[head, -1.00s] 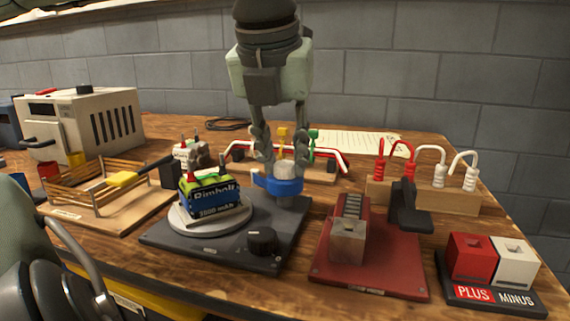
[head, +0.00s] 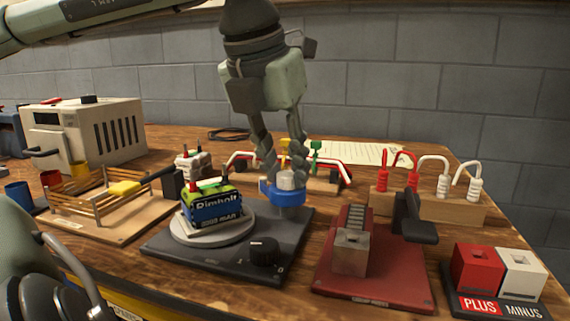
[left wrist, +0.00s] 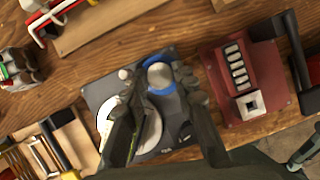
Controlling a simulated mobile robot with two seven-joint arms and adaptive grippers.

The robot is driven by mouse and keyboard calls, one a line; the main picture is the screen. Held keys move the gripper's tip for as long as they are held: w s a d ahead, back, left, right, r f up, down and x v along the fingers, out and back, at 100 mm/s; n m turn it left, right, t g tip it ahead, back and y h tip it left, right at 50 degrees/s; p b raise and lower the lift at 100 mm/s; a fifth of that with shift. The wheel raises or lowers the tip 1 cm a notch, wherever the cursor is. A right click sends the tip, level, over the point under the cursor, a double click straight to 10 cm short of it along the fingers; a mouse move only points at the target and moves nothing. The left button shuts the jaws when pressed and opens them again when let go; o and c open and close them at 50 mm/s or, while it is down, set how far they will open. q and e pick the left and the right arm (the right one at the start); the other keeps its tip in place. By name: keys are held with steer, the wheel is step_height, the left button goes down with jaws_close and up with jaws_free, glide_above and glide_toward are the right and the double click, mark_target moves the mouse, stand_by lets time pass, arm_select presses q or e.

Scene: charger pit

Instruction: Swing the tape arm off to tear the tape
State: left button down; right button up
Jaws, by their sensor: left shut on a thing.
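My left gripper (head: 283,172) reaches down from above at the middle of the head view. Its fingers are shut around the pale knob (head: 286,179) above the blue tape roll (head: 284,192). The roll stands at the back right of a dark base plate (head: 290,235). To its left, the battery (head: 214,210), dark blue with a green top, sits on a pale round turntable (head: 205,232). The left wrist view shows the blue roll (left wrist: 161,86) between the fingers; the left finger covers most of the battery. I cannot make out any tape strand.
A red base (head: 385,277) with a metal block stands right of the base plate. PLUS and MINUS blocks (head: 497,272) are at far right. A wooden rack (head: 100,205) and beige box (head: 95,135) are left. A wire stand (head: 440,205) is behind right.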

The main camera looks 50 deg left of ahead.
arm_select(q)
steer(key=c, duration=1.2)
jaws_free()
steer(key=shift+r, duration=0.1)
steer(key=v, duration=1.1)
steer(key=shift+s+r, duration=0.25)
steer(key=shift+r, duration=0.1)
steer(key=shift+d, duration=0.15)
steer(key=shift+s, duration=0.1)
